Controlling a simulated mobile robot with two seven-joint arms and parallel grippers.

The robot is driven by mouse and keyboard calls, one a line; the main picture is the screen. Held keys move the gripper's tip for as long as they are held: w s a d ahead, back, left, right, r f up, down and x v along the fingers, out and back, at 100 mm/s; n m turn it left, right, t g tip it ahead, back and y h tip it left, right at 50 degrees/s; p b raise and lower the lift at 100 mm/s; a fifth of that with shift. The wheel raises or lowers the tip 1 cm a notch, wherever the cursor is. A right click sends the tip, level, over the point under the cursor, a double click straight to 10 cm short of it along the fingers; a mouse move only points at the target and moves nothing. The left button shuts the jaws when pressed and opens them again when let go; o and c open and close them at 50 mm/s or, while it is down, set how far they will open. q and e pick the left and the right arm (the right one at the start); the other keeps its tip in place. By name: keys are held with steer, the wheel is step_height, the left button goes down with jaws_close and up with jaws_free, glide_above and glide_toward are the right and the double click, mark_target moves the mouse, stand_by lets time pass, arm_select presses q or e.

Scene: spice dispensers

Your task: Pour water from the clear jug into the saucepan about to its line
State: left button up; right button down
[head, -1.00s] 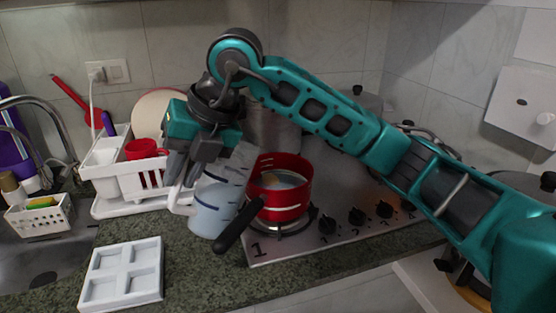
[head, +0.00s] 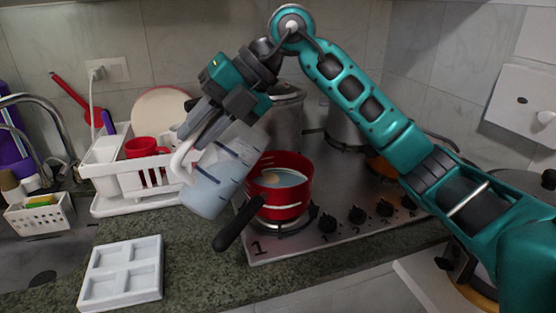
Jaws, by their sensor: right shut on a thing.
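The clear jug (head: 212,185) has dark marks on its side and a white handle, and water shows in its lower part. My right gripper (head: 190,142) is shut on the jug's handle. The jug is tilted to the right, its upper end beside the left rim of the saucepan. The red saucepan (head: 286,197) sits on the front left burner, its black handle pointing to the lower left. Some water and a pale line show inside it. I cannot see a stream of water. My left gripper is not in view.
A steel pot (head: 287,118) stands behind the saucepan. A white dish rack (head: 132,180) with a red mug (head: 143,148) is behind the jug at left. A white four-part tray (head: 122,275) lies on the counter in front. The sink (head: 35,262) is at far left.

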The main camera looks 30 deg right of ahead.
steer(key=shift+w+d+r+y, duration=0.1)
steer(key=shift+d+r+y, duration=0.2)
steer(key=shift+r+y, duration=0.3)
stand_by(0.6)
steer(key=shift+d+r+y+b, duration=0.3)
steer(key=shift+r+b, duration=0.1)
steer(key=shift+b, duration=0.05)
stand_by(0.7)
steer(key=shift+w+d+r+m+y+b, duration=0.15)
steer(key=shift+d+r+m+y+b, duration=0.2)
steer(key=shift+r+y, duration=0.2)
stand_by(1.1)
steer(key=shift+d+r+y, duration=0.25)
steer(key=shift+d, duration=0.05)
stand_by(2.0)
